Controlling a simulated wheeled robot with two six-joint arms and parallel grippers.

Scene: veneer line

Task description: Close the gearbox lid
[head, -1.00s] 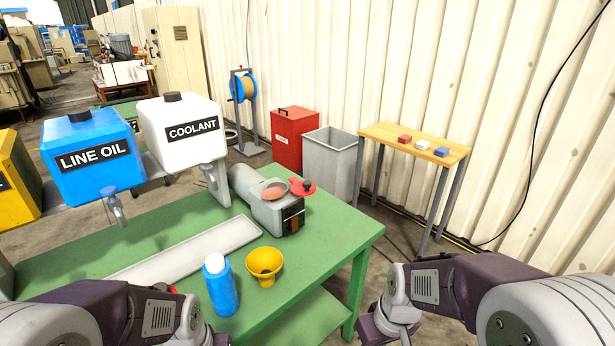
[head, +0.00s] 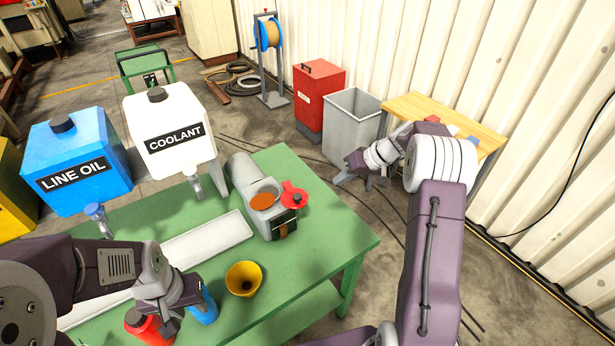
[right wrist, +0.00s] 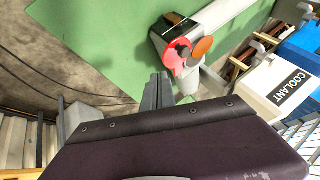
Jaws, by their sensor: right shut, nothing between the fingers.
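The grey gearbox (head: 268,222) stands on the green bench. Its round opening (head: 262,202) shows orange-brown inside and is uncovered. The red lid (head: 293,196) sits swung out to the right of the opening. In the right wrist view, the red lid (right wrist: 176,55) and the opening (right wrist: 203,46) lie side by side ahead of the fingers. My right gripper (head: 352,181) is shut and empty, right of the lid and apart from it; its fingers (right wrist: 157,92) show together in the wrist view. My left gripper (head: 172,318) is by the bottles at the front; its fingers are unclear.
A yellow funnel (head: 244,279), a blue bottle (head: 206,308) and a red bottle (head: 148,328) stand near the bench's front. A grey tray (head: 205,245) lies left of the gearbox. Coolant (head: 172,135) and line oil (head: 77,160) tanks stand behind. A grey bin (head: 350,125) is beyond the bench.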

